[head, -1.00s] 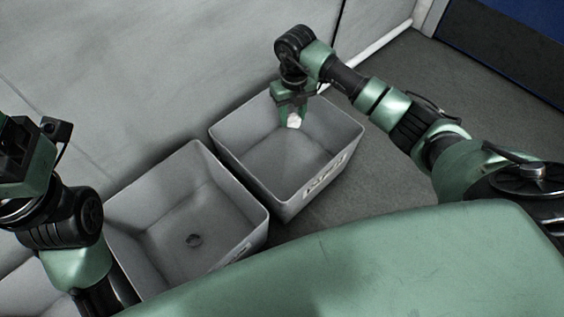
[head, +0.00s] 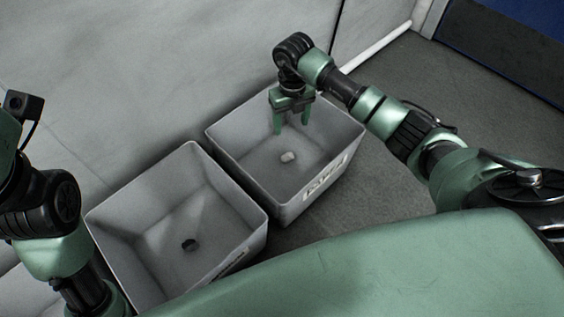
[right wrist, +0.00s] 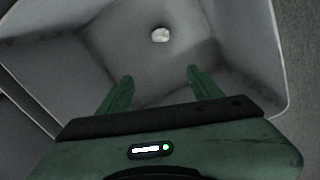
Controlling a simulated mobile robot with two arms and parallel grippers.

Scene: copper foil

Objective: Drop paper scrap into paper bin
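The paper scrap (head: 288,157) is a small whitish crumpled lump inside the right-hand grey bin (head: 228,150), which has a white label on its front wall. The scrap also shows in the right wrist view (right wrist: 160,34), below and beyond the fingertips and apart from them. My right gripper (head: 291,130) is over this bin with its two green fingers spread and empty. It also shows open in the right wrist view (right wrist: 155,75). My left arm is at the left edge of the head view; its gripper fingers are out of the picture.
A grey wall (head: 150,60) rises behind the bins. Bare dark floor (head: 400,70) lies to the right.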

